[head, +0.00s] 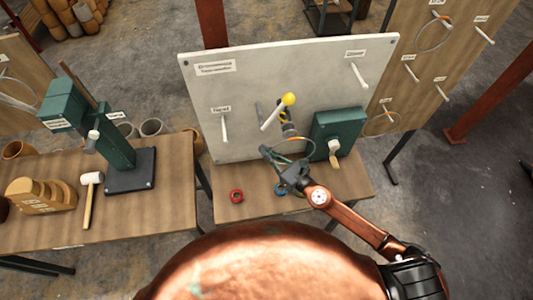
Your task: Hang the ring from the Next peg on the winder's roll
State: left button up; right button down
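My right gripper (268,153) is over the middle bench, in front of the pale board. The fingers are small and partly hidden. A white bar with a yellow knob (288,99) and a dark mechanism stand out from the board's middle. I cannot tell which part is the winder's roll. On the wooden board at right, pegs (410,71) carry labels too small to read. My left gripper is out of view.
A large ring (434,34) and a smaller one (381,123) hang on the right board. White pegs (224,128) stick out of the pale board (240,88). A red roll (236,196) and a blue one lie on the bench. A mallet (91,182) lies at left.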

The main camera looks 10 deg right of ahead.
jog(key=w+f+b, duration=0.1)
jog(key=w+b, duration=0.1)
jog(key=w, duration=0.5)
dwell(0.6)
jog(key=c, duration=2.7)
grip_release()
jog(key=shift+a+f, duration=0.1)
